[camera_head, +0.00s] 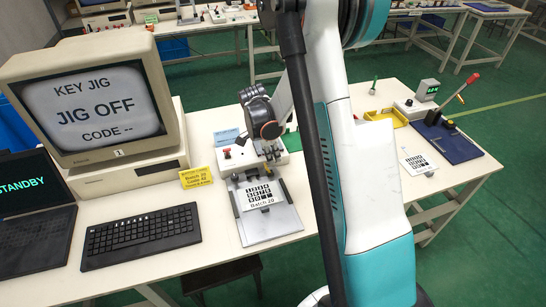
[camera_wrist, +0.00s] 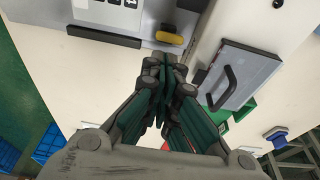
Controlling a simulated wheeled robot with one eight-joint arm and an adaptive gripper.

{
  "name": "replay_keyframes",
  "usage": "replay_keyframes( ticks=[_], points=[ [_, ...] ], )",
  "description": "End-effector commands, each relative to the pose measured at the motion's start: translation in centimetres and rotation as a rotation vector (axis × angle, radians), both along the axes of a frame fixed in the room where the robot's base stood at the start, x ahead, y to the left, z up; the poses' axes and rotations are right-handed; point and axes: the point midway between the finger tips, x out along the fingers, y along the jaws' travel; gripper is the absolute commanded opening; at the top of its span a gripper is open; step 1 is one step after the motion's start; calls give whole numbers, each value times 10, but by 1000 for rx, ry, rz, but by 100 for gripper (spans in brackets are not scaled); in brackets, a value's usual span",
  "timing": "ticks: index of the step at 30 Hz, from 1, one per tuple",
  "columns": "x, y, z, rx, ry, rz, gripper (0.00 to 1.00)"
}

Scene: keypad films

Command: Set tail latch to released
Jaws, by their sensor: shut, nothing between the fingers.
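The key jig (camera_head: 250,165) stands on the bench in the head view, with a grey plate in front and a white keypad film (camera_head: 259,195) marked "Batch 20" on it. In the wrist view a yellow oblong tab (camera_wrist: 170,38) with a dark part beside it sits at the edge of the grey jig plate. I cannot tell for sure that this is the tail latch. My gripper (camera_wrist: 165,63) is shut and empty; its fingertips appear just below the tab, apart from it in the picture. In the head view my gripper (camera_head: 270,152) partly hides the jig.
A monitor (camera_head: 95,95) reads "JIG OFF". A keyboard (camera_head: 140,235) and a yellow note (camera_head: 196,178) are nearby. A grey piece with a black handle (camera_wrist: 222,87) lies right of my fingers. A yellow tray (camera_head: 385,117) and a red lever (camera_head: 461,88) stand at right.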

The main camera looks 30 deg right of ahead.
Motion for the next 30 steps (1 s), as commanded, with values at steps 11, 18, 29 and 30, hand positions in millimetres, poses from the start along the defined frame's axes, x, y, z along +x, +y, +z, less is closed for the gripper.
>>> replay_keyframes(
  ticks=[11,18,29,30],
  points=[
    [0,0,4,0,0,0,0],
    [-1,-12,10,0,0,1,0],
    [5,-2,59,0,1,12,0],
    [6,3,65,0,0,11,0]
  ],
)
